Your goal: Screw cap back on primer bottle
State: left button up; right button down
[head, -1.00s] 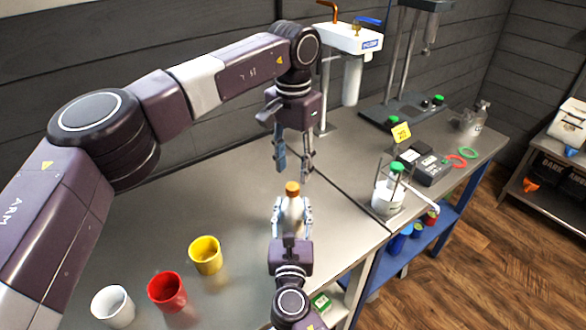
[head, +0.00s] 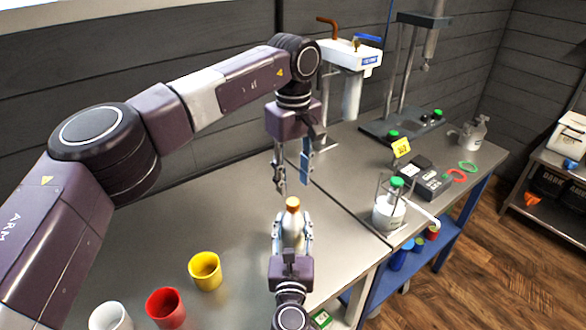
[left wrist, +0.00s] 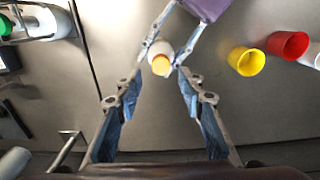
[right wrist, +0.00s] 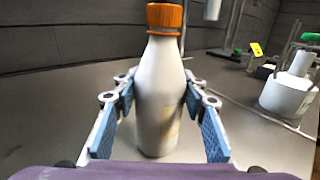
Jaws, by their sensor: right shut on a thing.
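The primer bottle (head: 292,232) is white with an orange cap (head: 293,203) on its neck. In the right wrist view the bottle (right wrist: 158,95) stands upright and the cap (right wrist: 164,17) sits on top; how tightly it is screwed I cannot tell. My right gripper (head: 291,240) is shut on the bottle's body, a finger on each side. My left gripper (head: 292,185) is open and empty, pointing down above the cap and apart from it. In the left wrist view the cap (left wrist: 162,65) shows beyond and between the open fingers.
A yellow cup (head: 205,271), a red cup (head: 165,307) and a white cup (head: 110,318) stand left of the bottle. A white wash bottle (head: 389,210) with a green cap stands in a holder at right. The left bench top is mostly clear.

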pick_arm(q)
jog(key=n, duration=0.3)
jog(key=shift+r, duration=0.15)
jog(key=n, duration=0.5)
jog(key=shift+r, duration=0.15)
jog(key=n, duration=0.5)
jog(key=shift+r, duration=0.15)
jog(key=n, duration=0.4)
jog(key=shift+r+n, duration=0.15)
jog(key=shift+n, duration=0.25)
jog(key=n, duration=0.4)
jog(key=shift+r+n, duration=0.15)
jog(key=shift+n, duration=0.25)
jog(key=n, duration=0.4)
jog(key=shift+r+n, duration=0.15)
jog(key=shift+n, duration=0.25)
jog(key=n, duration=0.4)
jog(key=shift+r+n, duration=0.15)
jog(key=shift+n, duration=0.15)
jog(key=n, duration=0.4)
jog(key=shift+r, duration=0.15)
